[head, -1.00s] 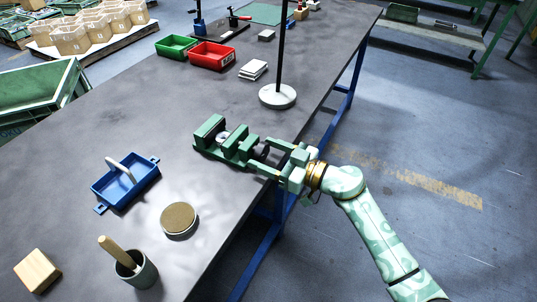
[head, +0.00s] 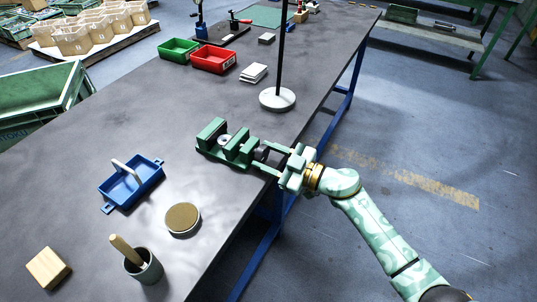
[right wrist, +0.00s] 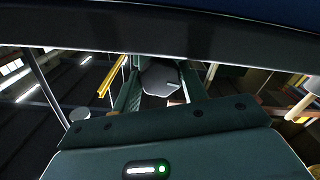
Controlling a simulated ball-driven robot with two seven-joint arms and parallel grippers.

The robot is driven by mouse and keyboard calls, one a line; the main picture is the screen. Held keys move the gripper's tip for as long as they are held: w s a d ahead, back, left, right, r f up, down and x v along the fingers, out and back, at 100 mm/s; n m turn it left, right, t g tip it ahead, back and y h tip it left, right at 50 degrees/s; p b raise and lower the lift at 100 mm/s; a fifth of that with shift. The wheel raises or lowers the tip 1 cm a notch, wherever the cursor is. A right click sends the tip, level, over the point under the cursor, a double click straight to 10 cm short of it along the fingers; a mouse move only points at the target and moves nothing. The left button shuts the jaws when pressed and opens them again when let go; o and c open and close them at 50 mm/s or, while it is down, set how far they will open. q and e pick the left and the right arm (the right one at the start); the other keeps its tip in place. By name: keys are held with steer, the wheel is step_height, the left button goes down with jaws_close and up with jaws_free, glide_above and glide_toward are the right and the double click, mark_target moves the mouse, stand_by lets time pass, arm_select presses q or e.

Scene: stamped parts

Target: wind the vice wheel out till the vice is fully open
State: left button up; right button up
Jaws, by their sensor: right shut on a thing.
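The green vice (head: 230,146) lies near the table's right edge. A gap shows between its two jaws, with a round pale metal part (head: 224,140) in it. The dark vice wheel (head: 262,155) is at the vice's right end, largely hidden by my fingers. My right gripper (head: 264,157) reaches in from the right, its two green fingers on either side of the wheel, shut on it. In the right wrist view a grey faceted round part, which looks like the wheel (right wrist: 160,78), sits between the fingers. My left gripper is not in view.
A lamp-like post on a white round base (head: 277,98) stands behind the vice. A blue tray (head: 148,182), a round tin (head: 182,219), a grey cup (head: 145,268) and a wooden block (head: 48,267) stand nearer. Red (head: 214,58) and green bins (head: 178,50) are farther back.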

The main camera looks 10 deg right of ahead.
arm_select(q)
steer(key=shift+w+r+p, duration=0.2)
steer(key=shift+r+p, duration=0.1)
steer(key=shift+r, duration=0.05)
arm_select(e)
steer(key=shift+f+n, duration=0.1)
steer(key=shift+n, duration=1.4)
steer(key=o, duration=1)
steer(key=shift+d, duration=0.1)
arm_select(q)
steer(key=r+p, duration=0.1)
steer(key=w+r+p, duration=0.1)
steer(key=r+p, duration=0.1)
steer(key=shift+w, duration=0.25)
arm_select(e)
steer(key=v, duration=1.6)
steer(key=shift+d, duration=0.15)
